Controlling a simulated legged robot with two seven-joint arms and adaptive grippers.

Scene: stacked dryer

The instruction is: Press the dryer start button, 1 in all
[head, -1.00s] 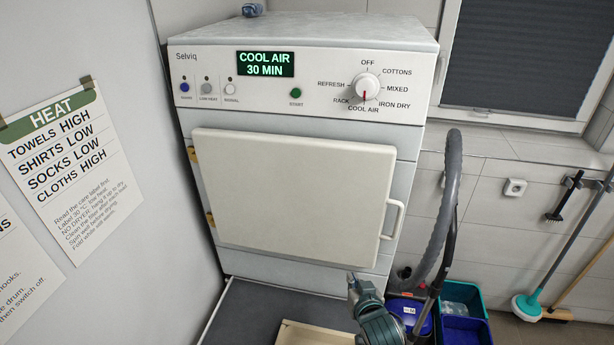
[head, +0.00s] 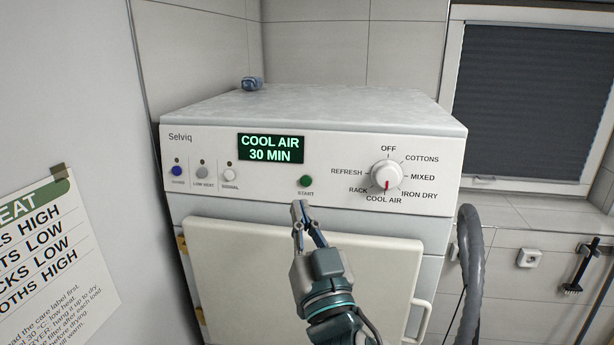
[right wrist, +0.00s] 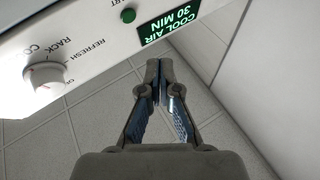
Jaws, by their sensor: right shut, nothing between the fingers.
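The dryer (head: 320,135) has a white control panel, and its display (head: 271,148) reads COOL AIR 30 MIN. The green start button (head: 306,181) sits between the display and the dial, with START printed below it. It also shows in the right wrist view (right wrist: 128,15) at the top. My right gripper (head: 299,206) is shut and empty. In the head view its tips appear just below the start button; I cannot tell the gap to the panel. The dial (head: 387,176) points to COOL AIR. My left gripper is not in view.
The dryer door (head: 300,275) is closed, with a handle (head: 418,322) at its right. Several small buttons (head: 203,172) sit left on the panel. A blue item (head: 252,83) lies on the dryer top. A grey hose (head: 470,260) is at the right, a wall at the left.

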